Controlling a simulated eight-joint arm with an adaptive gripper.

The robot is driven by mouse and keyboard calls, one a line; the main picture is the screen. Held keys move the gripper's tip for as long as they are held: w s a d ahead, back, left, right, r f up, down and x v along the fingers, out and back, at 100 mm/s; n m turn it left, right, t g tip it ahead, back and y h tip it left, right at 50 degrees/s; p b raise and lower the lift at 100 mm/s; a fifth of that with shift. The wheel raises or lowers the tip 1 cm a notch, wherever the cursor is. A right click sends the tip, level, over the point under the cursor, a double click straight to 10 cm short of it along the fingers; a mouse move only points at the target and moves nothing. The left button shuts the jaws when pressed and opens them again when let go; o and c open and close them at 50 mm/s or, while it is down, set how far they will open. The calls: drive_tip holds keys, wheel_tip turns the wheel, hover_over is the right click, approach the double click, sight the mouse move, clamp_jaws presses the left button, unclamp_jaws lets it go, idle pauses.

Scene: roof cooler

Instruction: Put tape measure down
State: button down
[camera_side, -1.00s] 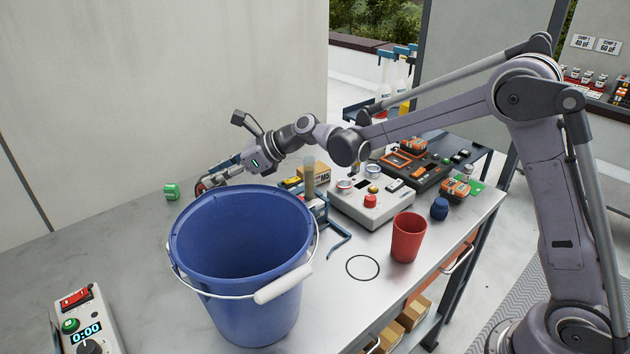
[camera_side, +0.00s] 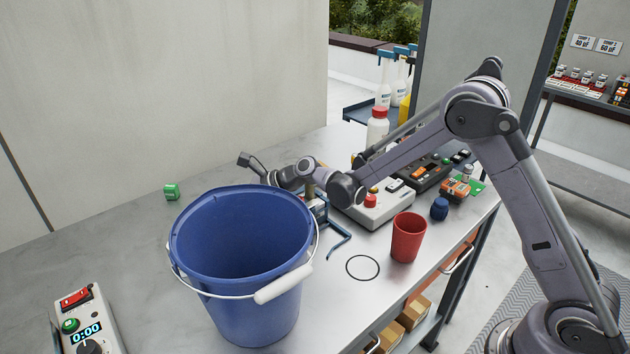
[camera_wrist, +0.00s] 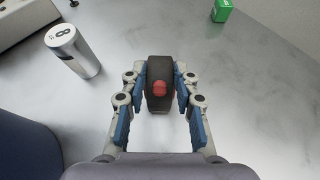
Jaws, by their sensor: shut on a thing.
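The tape measure (camera_wrist: 157,98), a dark block with a red button on it, is between the fingers of my gripper (camera_wrist: 159,76) in the wrist view. The blue-padded fingers are shut on its two sides. Grey tabletop shows around it, and I cannot tell whether it touches the surface. In the side view, the gripper's fingers and the tape measure are hidden behind the blue bucket (camera_side: 240,300). My wrist shows above the bucket's far rim.
The bucket also shows at the lower left in the wrist view (camera_wrist: 25,150). A silver cylinder marked 8 (camera_wrist: 73,52) stands left of my gripper. A green block (camera_side: 171,191) sits beyond the bucket. A red cup (camera_side: 408,238) is right. Tabletop right of my gripper is clear in the wrist view.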

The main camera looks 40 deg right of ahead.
drive_tip(key=shift+f, duration=0.1)
drive_tip(key=c, duration=1)
unclamp_jaws()
